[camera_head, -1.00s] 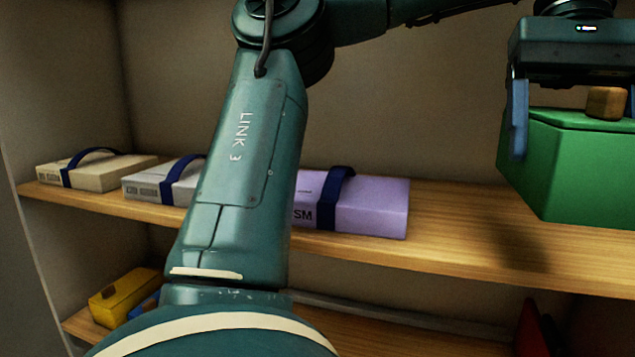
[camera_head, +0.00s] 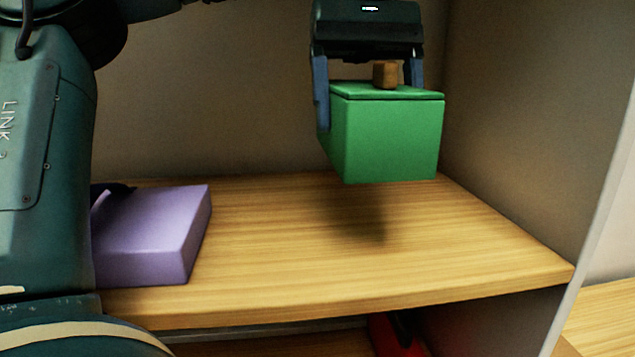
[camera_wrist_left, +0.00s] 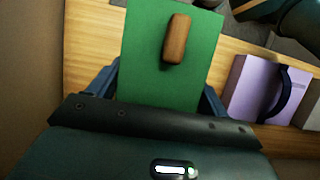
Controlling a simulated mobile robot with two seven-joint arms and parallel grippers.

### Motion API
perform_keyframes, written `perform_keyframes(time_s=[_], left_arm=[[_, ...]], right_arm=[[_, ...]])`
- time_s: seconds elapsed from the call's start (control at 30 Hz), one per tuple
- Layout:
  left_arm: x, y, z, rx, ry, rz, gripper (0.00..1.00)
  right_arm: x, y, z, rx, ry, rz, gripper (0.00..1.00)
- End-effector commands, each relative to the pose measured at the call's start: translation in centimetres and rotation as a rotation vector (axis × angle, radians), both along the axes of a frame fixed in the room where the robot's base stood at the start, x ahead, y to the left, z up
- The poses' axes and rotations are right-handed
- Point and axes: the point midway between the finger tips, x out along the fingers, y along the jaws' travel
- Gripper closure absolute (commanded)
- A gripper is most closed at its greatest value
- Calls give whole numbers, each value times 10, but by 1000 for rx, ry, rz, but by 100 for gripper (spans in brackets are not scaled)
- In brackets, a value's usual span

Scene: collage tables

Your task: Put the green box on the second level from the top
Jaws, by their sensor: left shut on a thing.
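The green box (camera_head: 392,140) with a brown wooden knob (camera_head: 385,75) on its lid hangs above the wooden shelf board (camera_head: 285,235) in the head view. My left gripper (camera_head: 368,95) is shut on the sides of the green box from above. A shadow lies on the board below the box, with a gap between them. In the left wrist view the green box (camera_wrist_left: 170,75) sits between the blue fingers. My right gripper is not in view.
A purple box (camera_head: 150,235) with a dark strap stands on the same board, left of the green box. The board between it and the right side wall (camera_head: 545,110) is clear. A red thing (camera_head: 395,335) shows on the level below.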

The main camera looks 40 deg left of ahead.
Motion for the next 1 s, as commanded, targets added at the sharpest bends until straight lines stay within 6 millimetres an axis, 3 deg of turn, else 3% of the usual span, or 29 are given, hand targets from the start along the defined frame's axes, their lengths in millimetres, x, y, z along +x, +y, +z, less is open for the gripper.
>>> perform_keyframes(time_s=[0.2, 0.6, 0.97, 1.0], left_arm=[[-1, 1, -42, 0, 3, -1, 47], [0, 1, -87, 1, 3, -2, 47], [0, 0, -93, 0, 2, -2, 47], [0, 0, -94, 0, 2, -2, 21]], right_arm=[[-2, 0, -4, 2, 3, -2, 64], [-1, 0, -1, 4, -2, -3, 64], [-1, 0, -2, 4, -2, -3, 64], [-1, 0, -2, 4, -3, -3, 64]])
